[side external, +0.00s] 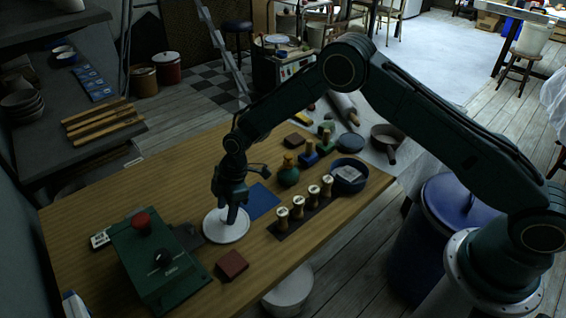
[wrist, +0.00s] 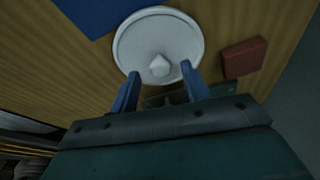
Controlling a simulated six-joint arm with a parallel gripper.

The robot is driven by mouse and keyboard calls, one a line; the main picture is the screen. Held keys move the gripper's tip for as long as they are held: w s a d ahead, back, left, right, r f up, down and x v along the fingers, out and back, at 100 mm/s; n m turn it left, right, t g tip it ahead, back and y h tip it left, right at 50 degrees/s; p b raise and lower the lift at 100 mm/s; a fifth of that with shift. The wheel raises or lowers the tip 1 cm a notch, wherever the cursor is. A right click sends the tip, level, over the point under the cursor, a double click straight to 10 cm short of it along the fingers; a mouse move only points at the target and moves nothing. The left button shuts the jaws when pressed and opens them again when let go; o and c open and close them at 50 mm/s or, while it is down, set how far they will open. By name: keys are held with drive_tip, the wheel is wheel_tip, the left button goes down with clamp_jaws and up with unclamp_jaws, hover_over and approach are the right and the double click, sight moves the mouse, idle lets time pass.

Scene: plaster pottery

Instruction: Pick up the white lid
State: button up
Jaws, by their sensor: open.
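The white lid (side external: 227,228) is a round disc lying flat on the wooden table (side external: 160,180). In the wrist view the lid (wrist: 135,42) shows a raised rim and a small pale knob (wrist: 160,65) at its middle. My gripper (side external: 233,215) points down over the lid in the side view. In the wrist view my gripper (wrist: 160,85) has its two blue fingers apart, with the knob just beyond and between their tips. I cannot tell whether the fingers are level with the knob. The gripper hides part of the lid in the side view.
A red-brown block (side external: 232,264) sits close to the lid, and a blue sheet (side external: 262,201) lies behind it. A green box with a red button (side external: 160,262) stands to the left. A rack of several stamps (side external: 298,212) is to the right. The table's back left is clear.

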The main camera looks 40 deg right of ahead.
sight(226, 216)
drive_tip(key=shift+x, duration=1.15)
drive_tip(key=c, duration=1)
drive_tip(key=shift+r, duration=0.2)
wheel_tip(226, 216, up, 20)
drive_tip(key=shift+f, duration=0.2)
